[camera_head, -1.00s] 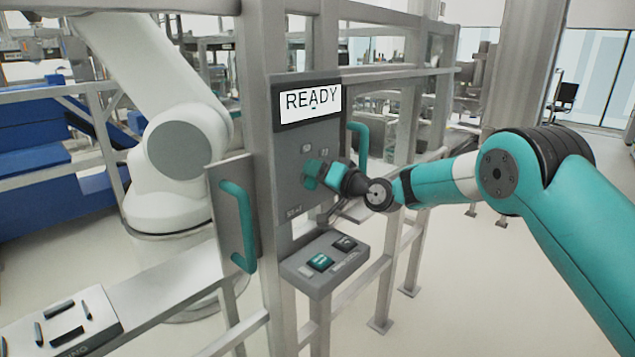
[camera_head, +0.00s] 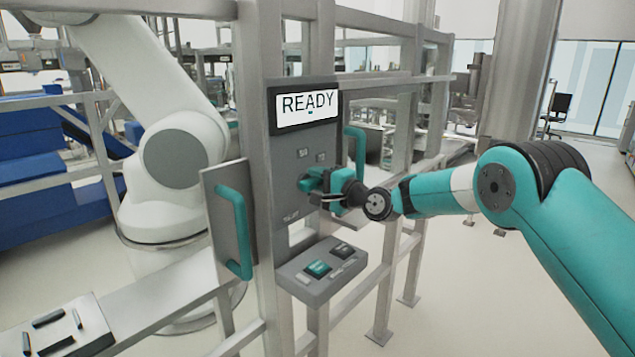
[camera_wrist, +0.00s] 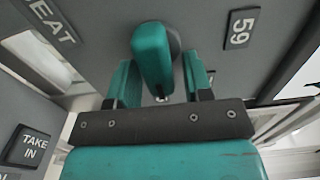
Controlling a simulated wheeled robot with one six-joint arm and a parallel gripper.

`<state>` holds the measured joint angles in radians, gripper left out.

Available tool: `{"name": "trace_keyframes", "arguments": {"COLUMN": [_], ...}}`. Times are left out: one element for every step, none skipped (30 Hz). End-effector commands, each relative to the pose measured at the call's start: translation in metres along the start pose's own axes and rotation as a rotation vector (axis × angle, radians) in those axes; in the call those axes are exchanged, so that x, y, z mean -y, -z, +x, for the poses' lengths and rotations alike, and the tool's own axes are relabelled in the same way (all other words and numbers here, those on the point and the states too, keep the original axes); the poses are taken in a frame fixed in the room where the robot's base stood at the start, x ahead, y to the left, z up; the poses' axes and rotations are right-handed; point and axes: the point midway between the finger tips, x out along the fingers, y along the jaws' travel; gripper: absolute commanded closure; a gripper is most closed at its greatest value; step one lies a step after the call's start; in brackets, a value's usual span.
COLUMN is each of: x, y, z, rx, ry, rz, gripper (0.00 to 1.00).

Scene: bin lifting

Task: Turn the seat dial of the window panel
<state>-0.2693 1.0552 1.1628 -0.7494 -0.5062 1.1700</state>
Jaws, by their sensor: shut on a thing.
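The window panel (camera_head: 292,143) is a grey upright plate on a metal frame, with a screen (camera_head: 308,108) reading READY at its top. The seat dial (camera_wrist: 152,55) is a teal bar knob on the panel, seen between my fingers in the wrist view. My gripper (camera_head: 318,182) is at the panel face, its fingers (camera_wrist: 160,80) on either side of the dial and shut on it. In the head view my gripper hides most of the dial.
A button box (camera_head: 318,272) juts out below the panel; its TAKE IN button (camera_wrist: 28,147) shows in the wrist view. Teal handles stand left (camera_head: 235,232) and right (camera_head: 357,150) of the panel. A white robot arm (camera_head: 180,160) stands behind the frame.

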Motion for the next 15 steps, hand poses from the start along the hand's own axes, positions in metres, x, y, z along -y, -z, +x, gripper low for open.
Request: {"name": "trace_keyframes", "arguments": {"x": [-0.0027,-0.0031,-0.0035,-0.0039,-0.0041,-0.0045,-0.0047,-0.0050,-0.0053,-0.0054,-0.0056,-0.0058,-0.0059,-0.0060,-0.0061], "y": [-0.0011,-0.0011,-0.0012,-0.0012,-0.0013,-0.0014,-0.0014,-0.0015,-0.0015,-0.0016,-0.0016,-0.0017,-0.0017,-0.0018,-0.0018], "z": [-0.0002,-0.0002,-0.0002,-0.0002,-0.0002,-0.0002,-0.0002,-0.0002,-0.0002,-0.0002,-0.0002,-0.0002,-0.0001,-0.0001,-0.0002], "rx": [0.003,0.003,0.003,0.003,0.003,0.003,0.003,0.003,0.003,0.003,0.003,0.003,0.004,0.004,0.004], "ry": [-0.004,-0.004,-0.004,-0.005,-0.005,-0.005,-0.005,-0.005,-0.005,-0.005,-0.005,-0.005,-0.005,-0.006,-0.006], "rz": [0.031,0.048,0.068,0.081,0.094,0.110,0.119,0.128,0.139,0.146,0.151,0.158,0.162,0.165,0.168], "gripper": [0.78,0.78,0.78,0.78,0.78,0.78,0.78,0.78,0.78,0.78,0.78,0.78,0.78,0.78,0.78]}}
